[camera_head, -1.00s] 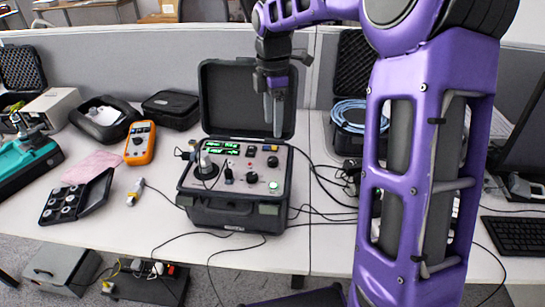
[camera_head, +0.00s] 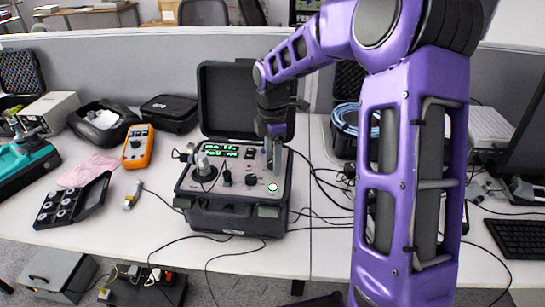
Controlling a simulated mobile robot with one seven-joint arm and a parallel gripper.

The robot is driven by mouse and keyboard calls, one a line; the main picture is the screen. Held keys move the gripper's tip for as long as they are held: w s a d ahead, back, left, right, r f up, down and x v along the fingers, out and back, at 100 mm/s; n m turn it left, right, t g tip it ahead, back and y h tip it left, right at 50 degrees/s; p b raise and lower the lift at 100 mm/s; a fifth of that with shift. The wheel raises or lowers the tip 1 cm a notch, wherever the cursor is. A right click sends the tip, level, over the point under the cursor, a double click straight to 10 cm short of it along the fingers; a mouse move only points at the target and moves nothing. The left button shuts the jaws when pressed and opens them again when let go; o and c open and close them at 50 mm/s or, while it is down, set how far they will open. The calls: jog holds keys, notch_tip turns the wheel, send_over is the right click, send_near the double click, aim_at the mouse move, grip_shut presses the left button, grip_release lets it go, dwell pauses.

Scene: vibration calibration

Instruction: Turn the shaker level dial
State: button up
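The calibration shaker is an open black case (camera_head: 232,219) on the white table, with a light control panel (camera_head: 215,183) on top. The panel has green lit displays (camera_head: 218,150), a black knob (camera_head: 251,180) near its front middle and a glowing round button (camera_head: 272,187) at the front right. My gripper (camera_head: 272,165) points down at the right part of the panel, behind the glowing button. Its fingers hide the black dial at the back right. I cannot tell whether the fingers touch that dial or are closed on it. Which knob is the level dial is unreadable.
The raised case lid (camera_head: 225,100) stands behind my gripper. An orange multimeter (camera_head: 138,147) and a black weight box (camera_head: 72,202) lie to the left. Cables run across the table's front and right.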

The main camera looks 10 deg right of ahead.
grip_shut()
jog(key=shift+r, duration=0.1)
